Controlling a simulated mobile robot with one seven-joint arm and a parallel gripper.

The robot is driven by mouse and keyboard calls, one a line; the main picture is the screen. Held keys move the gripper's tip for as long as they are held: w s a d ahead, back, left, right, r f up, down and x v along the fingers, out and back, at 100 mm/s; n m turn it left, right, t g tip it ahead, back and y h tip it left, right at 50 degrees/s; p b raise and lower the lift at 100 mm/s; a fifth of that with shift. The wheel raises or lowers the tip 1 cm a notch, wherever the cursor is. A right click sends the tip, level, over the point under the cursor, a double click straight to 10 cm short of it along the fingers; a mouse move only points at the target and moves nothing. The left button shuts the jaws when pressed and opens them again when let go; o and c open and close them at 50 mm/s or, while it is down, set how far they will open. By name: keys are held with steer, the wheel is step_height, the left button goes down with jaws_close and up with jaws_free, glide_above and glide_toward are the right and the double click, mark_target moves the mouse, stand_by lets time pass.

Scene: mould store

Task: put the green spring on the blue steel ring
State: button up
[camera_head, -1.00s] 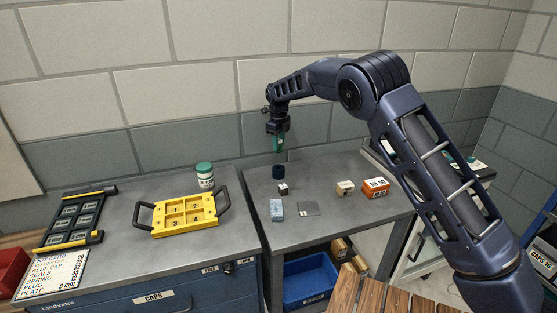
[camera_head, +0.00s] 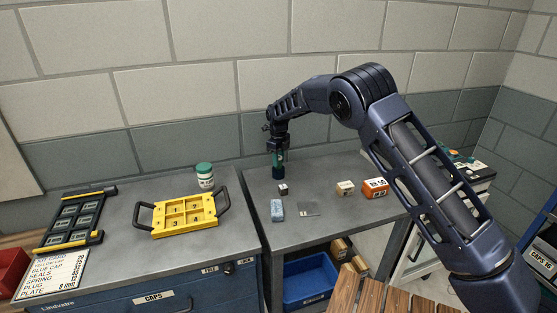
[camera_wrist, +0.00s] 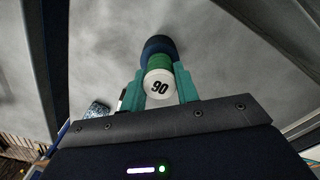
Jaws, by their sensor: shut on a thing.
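The green spring (camera_head: 277,160) is upright between the fingers of my gripper (camera_head: 278,153), which is shut on it. In the wrist view the spring (camera_wrist: 159,80) shows a white end marked 90 and a green body between the teal fingers (camera_wrist: 158,88). The dark blue steel ring (camera_head: 278,173) stands on the right-hand grey bench directly below the spring. In the wrist view the ring (camera_wrist: 158,45) shows just beyond the spring's far end, roughly in line with it. Whether the two touch I cannot tell.
In front of the ring are a small dark cube (camera_head: 283,189), a pale blue block (camera_head: 277,210) and a flat grey plate (camera_head: 309,209). A beige box (camera_head: 345,188) and an orange box (camera_head: 376,188) stand to the right. A yellow tray (camera_head: 158,232) lies on the left bench.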

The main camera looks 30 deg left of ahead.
steer(key=shift+f, duration=0.1)
steer(key=o, duration=1)
step_height(320, 180, up, 12)
steer(key=shift+r, duration=0.1)
